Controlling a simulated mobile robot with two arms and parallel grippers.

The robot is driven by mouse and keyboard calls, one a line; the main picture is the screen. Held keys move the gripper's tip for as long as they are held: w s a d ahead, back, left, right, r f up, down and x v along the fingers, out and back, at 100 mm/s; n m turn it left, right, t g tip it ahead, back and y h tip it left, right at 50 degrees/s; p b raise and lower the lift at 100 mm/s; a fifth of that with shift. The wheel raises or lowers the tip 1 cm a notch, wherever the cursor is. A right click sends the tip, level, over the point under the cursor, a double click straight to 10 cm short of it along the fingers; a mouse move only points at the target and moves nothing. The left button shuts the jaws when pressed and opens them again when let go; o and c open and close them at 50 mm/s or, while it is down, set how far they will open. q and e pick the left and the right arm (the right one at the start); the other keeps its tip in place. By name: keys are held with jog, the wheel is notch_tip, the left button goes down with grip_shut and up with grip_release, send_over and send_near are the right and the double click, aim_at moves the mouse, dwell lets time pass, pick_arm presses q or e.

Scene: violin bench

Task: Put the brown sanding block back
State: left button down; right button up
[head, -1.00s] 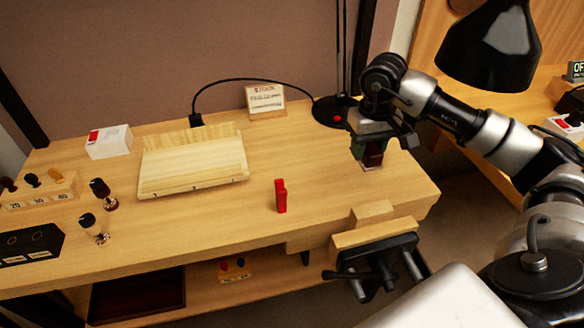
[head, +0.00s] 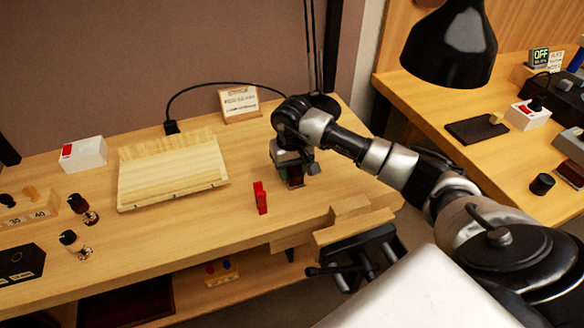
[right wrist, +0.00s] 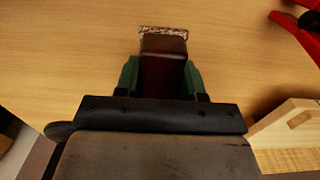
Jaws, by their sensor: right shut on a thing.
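My right gripper (head: 292,178) is shut on a dark brown block, which I take to be the brown sanding block (right wrist: 163,72), and holds it over the right part of the workbench (head: 180,235). In the right wrist view the block sits between two green finger pads. A speckled edge (right wrist: 163,30) shows at the block's far end; I cannot tell whether it is part of the block. The gripper hides much of the block in the head view, and its gap to the bench top is unclear. My left gripper is not in view.
A pale wooden board (head: 172,170) lies farther left. A vise (head: 355,240) is at the front edge. A second bench (head: 440,95) at the right carries a black pad (head: 470,132) and a white box (head: 524,116).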

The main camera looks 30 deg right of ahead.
jog(key=shift+f, duration=0.1)
jog(key=o, duration=1.1)
jog(key=shift+c, duration=0.2)
notch_tip(320, 180, up, 12)
jog(key=b, duration=0.1)
